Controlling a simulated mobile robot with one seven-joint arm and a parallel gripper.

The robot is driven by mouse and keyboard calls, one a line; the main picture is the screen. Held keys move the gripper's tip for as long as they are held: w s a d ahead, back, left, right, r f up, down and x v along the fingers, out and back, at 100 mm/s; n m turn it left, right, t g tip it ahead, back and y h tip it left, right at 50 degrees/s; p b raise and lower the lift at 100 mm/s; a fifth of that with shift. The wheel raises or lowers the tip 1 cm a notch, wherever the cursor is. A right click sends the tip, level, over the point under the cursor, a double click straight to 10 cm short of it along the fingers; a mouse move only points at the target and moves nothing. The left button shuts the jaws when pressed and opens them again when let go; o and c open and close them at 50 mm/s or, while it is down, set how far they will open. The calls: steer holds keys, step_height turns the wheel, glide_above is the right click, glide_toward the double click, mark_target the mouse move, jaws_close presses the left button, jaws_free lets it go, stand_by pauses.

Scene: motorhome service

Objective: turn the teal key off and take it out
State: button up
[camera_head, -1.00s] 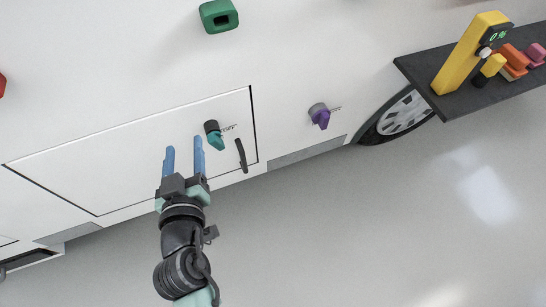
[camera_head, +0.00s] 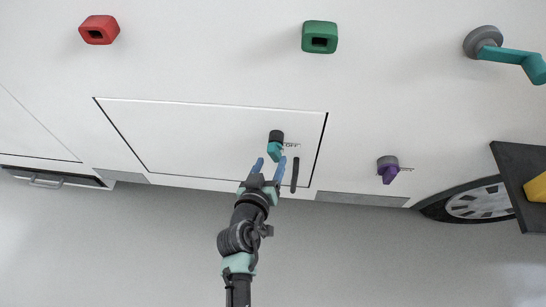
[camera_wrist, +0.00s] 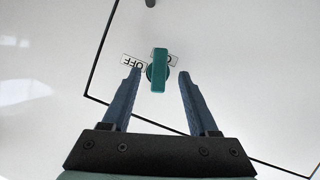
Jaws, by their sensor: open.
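The teal key (camera_head: 275,149) sits in a dark round lock on the hatch panel (camera_head: 200,135) of the white vehicle wall. In the wrist view the teal key (camera_wrist: 159,70) appears as an upright bar, with an "OFF" label (camera_wrist: 133,62) to its left and another label partly hidden behind it. My gripper (camera_head: 269,163) is open just below the key in the head view. In the wrist view its two blue fingers (camera_wrist: 160,74) stand on either side of the key, apart from it. I cannot tell how far the fingertips are from the panel in depth.
A dark handle (camera_head: 295,174) is on the panel right of the key. A purple key (camera_head: 388,174) is further right. Red (camera_head: 99,30) and green (camera_head: 319,37) sockets and a teal crank (camera_head: 512,56) are higher. A dark shelf (camera_head: 508,170) juts out at right.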

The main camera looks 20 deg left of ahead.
mark_target(274, 158)
steer(key=shift+x, duration=1.5)
jaws_close()
steer(key=c, duration=0.7)
jaws_free()
jaws_close()
steer(key=shift+b, duration=0.5)
